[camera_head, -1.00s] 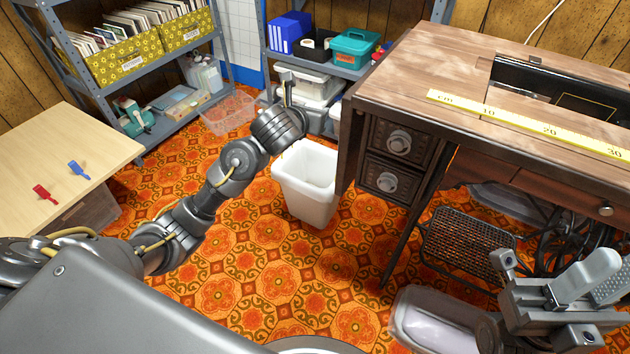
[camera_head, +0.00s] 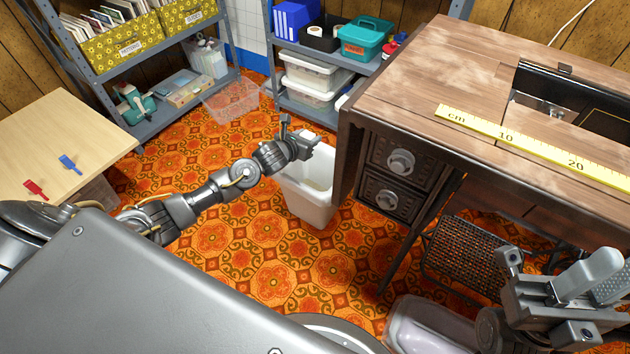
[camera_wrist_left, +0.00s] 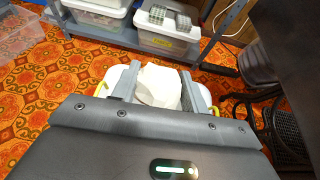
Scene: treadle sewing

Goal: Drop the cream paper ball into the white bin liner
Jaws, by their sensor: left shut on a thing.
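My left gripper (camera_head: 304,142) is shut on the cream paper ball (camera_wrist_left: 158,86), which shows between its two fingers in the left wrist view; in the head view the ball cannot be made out. The white bin (camera_head: 310,205) stands on the floor beside the sewing table, with its open top up. The left gripper is over the bin's rim in the head view and hides part of its opening. In the left wrist view the white bin liner (camera_wrist_left: 117,76) shows behind the fingers, with yellow bits at both sides. My right gripper (camera_head: 600,282) is at the lower right, apart from the bin.
The wooden sewing table (camera_head: 440,75) with drawers stands close to the bin's right side. A grey shelf (camera_head: 325,115) with plastic boxes is behind it. A clear crate (camera_head: 232,98) sits on the floor to the left.

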